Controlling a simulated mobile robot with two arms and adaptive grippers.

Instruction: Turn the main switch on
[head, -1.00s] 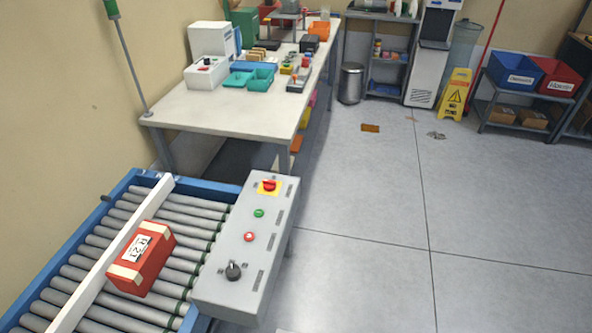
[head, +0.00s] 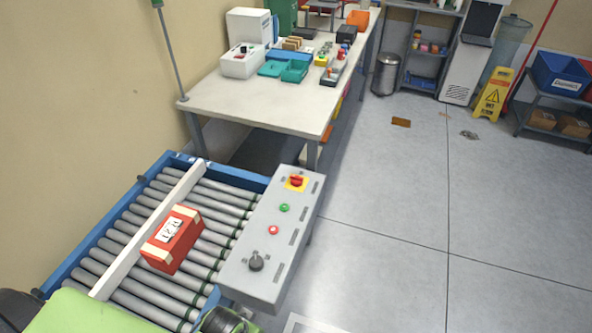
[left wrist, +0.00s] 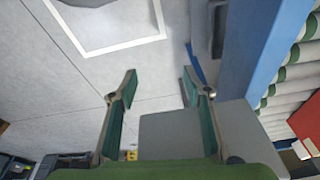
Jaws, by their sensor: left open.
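The main switch (head: 296,181) is a red rotary handle on a yellow plate, at the far end of a grey control box (head: 235,271) in the head view. Below it on the box are a green button (head: 284,208), a red button (head: 273,230) and a black knob (head: 256,262). The switch's exact setting is too small to read. My left gripper (left wrist: 160,88) is open and empty in the left wrist view, with a grey box-like surface (left wrist: 175,135) beyond its fingers. In the head view only parts of my left arm show at the bottom left. My right gripper is not in view.
A blue-framed roller conveyor (head: 165,161) runs left of the control box, with a white bar (head: 150,228) across it and a red box (head: 172,240) on it. A cluttered white workbench (head: 240,100) stands behind. The floor (head: 400,220) to the right is largely clear.

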